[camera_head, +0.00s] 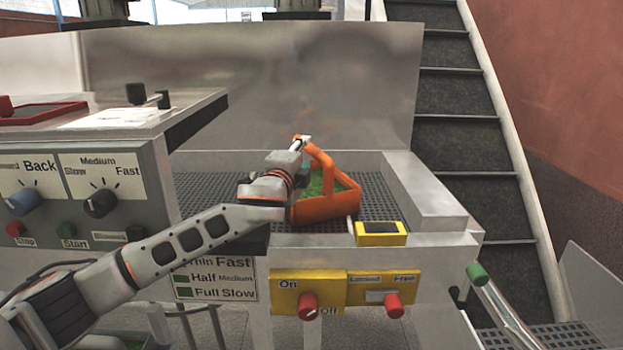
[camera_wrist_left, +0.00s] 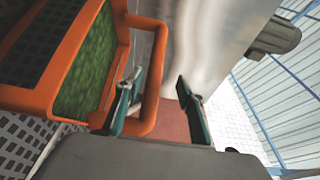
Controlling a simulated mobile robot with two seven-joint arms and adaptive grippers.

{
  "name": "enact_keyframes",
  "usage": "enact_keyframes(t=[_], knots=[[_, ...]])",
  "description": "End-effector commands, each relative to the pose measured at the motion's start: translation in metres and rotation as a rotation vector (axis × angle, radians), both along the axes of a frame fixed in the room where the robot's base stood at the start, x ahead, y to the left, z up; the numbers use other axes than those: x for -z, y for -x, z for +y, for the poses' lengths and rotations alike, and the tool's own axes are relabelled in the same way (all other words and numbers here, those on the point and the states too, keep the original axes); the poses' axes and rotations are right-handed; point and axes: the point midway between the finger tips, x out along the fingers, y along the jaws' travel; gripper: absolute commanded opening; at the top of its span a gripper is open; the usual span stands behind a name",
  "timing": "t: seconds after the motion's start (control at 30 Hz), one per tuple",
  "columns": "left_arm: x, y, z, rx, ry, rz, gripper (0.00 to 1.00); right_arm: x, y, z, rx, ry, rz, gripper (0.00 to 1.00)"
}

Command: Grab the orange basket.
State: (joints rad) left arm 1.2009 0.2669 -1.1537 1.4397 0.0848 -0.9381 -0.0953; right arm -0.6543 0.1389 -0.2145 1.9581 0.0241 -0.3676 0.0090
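The orange basket (camera_head: 325,207) stands on the dark perforated grate of the machine, with green contents and a raised handle. My left gripper (camera_head: 303,142) reaches over from the left to the top of the handle. In the left wrist view, the basket (camera_wrist_left: 40,100) fills the left side. There, my left gripper (camera_wrist_left: 160,78) is open, and the handle bar passes between its two fingers, nearer the left one. I cannot tell whether a finger touches it. My right gripper is not in view.
The grate (camera_head: 215,205) is bounded by a metal back wall (camera_head: 250,85) and a raised metal ledge (camera_head: 425,190) at right. A yellow box (camera_head: 381,233) sits at the front edge. A control panel (camera_head: 75,200) stands at left. Red knobs (camera_head: 308,307) are below.

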Motion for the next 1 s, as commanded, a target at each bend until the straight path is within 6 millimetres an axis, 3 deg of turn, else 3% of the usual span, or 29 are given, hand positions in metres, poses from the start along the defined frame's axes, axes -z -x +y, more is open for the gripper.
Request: enact_keyframes(t=[0.43,0.8,0.83,0.97,1.0], knots=[[0.007,-0.043,-0.012,-0.001,-0.001,0.0,0.39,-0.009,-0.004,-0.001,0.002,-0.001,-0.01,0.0],[0.008,-0.049,-0.014,0.0,0.001,0.0,0.39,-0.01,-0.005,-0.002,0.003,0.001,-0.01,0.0],[0.008,-0.049,-0.014,0.0,0.001,0.0,0.36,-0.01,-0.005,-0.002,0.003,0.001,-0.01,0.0],[0.008,-0.049,-0.014,0.0,0.001,0.0,0.03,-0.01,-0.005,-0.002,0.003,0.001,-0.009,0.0],[0.008,-0.049,-0.014,0.0,0.001,0.001,0.0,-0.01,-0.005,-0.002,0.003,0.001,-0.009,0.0]])
